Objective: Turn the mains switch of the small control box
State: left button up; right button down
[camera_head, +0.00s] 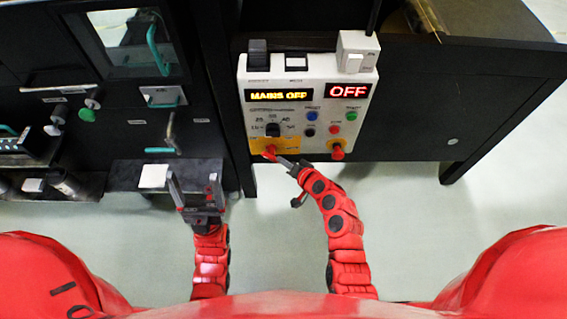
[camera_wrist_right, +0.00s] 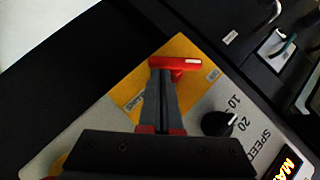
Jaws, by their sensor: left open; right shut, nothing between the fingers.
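The small control box (camera_head: 310,95) is a pale panel on the dark cabinet front. In the right wrist view, the switch (camera_wrist_right: 185,64) is a red handle with a white mark at one end. My right gripper (camera_head: 284,161) is shut and empty, its fingertips (camera_wrist_right: 162,70) at the handle; I cannot tell whether they touch. My left gripper (camera_head: 195,188) is open and empty, left of and below the box.
A second red knob (camera_head: 338,152) sits at the box's lower right. A black speed dial (camera_head: 272,130) is above the mains switch, with small coloured buttons (camera_head: 312,117) beside it. A dark machine (camera_head: 130,110) with teal handles stands on the left. The pale floor (camera_head: 430,210) is clear at right.

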jog(key=shift+a+f+m+t+y+b, duration=0.4)
jog(key=shift+f+m+t+y+b, duration=0.75)
jog(key=shift+b, duration=3.8)
jog(key=shift+a+f+m+t+y+b, duration=0.7)
jog(key=shift+m+y+b, duration=0.85)
jog(key=shift+b, duration=3.4)
jog(key=shift+a+f+m+t+y+b, duration=0.1)
jog(key=shift+f+m+t+y+b, duration=1.2)
jog(key=shift+b, duration=3.65)
jog(key=shift+r+m+h, duration=0.4)
jog(key=shift+r, duration=0.2)
jog(key=shift+a+f+g, duration=0.1)
jog(key=shift+a+g, duration=0.2)
jog(key=shift+g, duration=0.05)
jog(key=shift+b, duration=0.3)
